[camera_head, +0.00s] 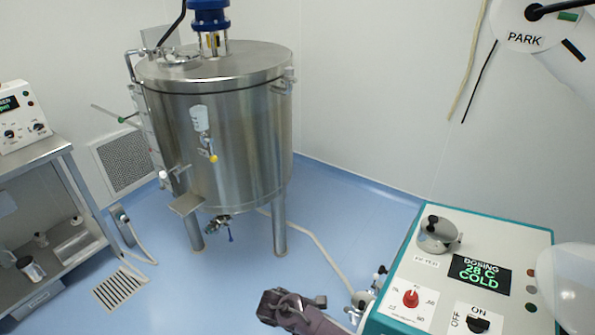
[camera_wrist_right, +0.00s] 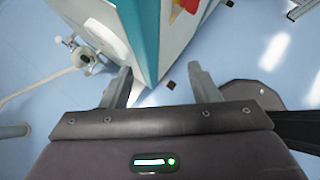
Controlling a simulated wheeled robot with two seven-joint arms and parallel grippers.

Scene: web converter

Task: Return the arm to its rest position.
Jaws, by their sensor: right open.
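My right gripper (camera_head: 298,303) shows at the bottom middle of the head view, dark purple-grey. It is left of the teal-and-white control cabinet (camera_head: 398,262). In the right wrist view my right gripper (camera_wrist_right: 164,86) has its two grey fingers spread wide apart with nothing held between them. The lower corner of the cabinet (camera_wrist_right: 150,45) shows beyond and between the fingers; I cannot tell the exact gap. My left gripper is in neither view.
A steel tank (camera_head: 240,140) on legs stands at the back. A hose (camera_head: 318,245) runs over the blue floor to valves beside the cabinet. A steel bench (camera_head: 45,155) is at left. A white rounded shape (camera_head: 570,285) is at the right edge. Floor between bench and cabinet is mostly clear.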

